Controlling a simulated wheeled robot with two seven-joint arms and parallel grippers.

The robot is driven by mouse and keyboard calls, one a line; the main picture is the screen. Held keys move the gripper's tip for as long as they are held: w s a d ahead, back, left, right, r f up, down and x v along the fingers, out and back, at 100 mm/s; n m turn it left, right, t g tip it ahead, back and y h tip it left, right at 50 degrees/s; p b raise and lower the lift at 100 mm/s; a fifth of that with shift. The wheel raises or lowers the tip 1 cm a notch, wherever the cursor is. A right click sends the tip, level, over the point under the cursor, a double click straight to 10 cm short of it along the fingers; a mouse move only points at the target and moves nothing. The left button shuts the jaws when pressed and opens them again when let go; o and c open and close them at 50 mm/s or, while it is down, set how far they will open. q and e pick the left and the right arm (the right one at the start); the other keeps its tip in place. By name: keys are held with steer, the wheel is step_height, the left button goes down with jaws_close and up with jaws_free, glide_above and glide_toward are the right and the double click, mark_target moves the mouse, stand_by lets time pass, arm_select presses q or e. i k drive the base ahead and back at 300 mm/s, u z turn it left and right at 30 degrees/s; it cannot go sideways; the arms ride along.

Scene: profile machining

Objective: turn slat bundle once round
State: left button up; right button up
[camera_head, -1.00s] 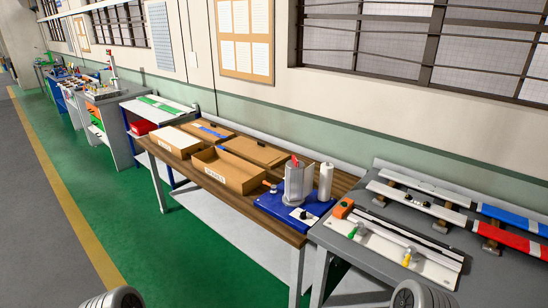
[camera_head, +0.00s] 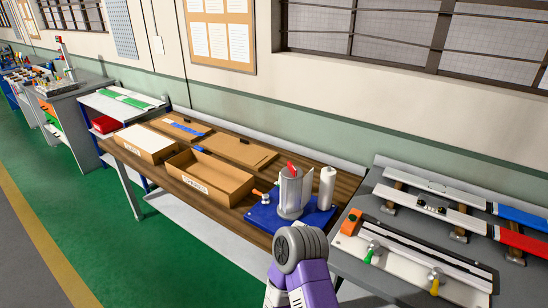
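One of my arms rises from the bottom edge, with a grey joint and purple links, and hides the front edge of the base plate.
An open cardboard box (camera_head: 209,178) stands left of the base plate, with other boxes behind it. A grey table (camera_head: 376,186) on the right carries a white rail fixture (camera_head: 410,262) and red and blue slats. The green floor (camera_head: 150,240) is clear at the left.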

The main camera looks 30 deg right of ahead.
mark_target(291, 176)
steer(key=z, duration=0.5)
steer(key=i, duration=0.8)
steer(key=z, duration=0.6)
